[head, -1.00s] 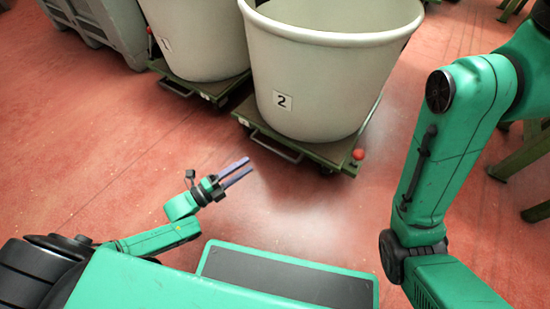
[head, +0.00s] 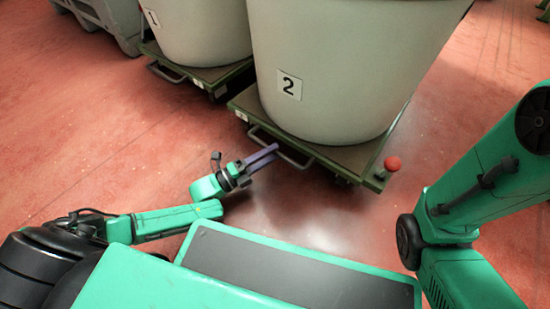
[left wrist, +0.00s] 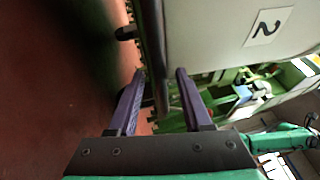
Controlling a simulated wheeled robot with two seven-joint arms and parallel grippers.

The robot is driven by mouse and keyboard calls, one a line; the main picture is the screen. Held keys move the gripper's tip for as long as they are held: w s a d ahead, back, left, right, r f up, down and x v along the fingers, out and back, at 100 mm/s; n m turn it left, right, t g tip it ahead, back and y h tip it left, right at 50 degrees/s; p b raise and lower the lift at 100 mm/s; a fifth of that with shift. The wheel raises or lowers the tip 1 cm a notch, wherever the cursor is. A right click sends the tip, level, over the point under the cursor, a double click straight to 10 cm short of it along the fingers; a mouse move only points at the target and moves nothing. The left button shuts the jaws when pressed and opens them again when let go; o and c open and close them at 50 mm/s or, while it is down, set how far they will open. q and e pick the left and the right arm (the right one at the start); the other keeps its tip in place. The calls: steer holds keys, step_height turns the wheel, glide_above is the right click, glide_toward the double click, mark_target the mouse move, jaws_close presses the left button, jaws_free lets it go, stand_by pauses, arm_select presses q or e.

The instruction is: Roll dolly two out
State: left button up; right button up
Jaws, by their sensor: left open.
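Dolly two (head: 345,158) is a low green platform under a big pale tub (head: 335,60) labelled 2. Its front has a bar handle (head: 294,160), and a red ball knob (head: 393,163) stands at its right corner. My left gripper (head: 265,139) is open, its purple fingers at the left end of the handle. In the left wrist view, the dolly's edge and a dark bar (left wrist: 157,50) run between or just beyond the open fingers (left wrist: 159,72); I cannot tell which. My right arm shows at the right, but its gripper is out of view.
A second dolly (head: 205,75) with a tub labelled 1 (head: 195,30) stands close on the left. A grey crate (head: 105,20) is at the back left. The red floor (head: 100,140) is clear in front and to the left.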

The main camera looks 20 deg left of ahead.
arm_select(q)
steer(key=shift+x, duration=0.8)
jaws_close()
stand_by(0.8)
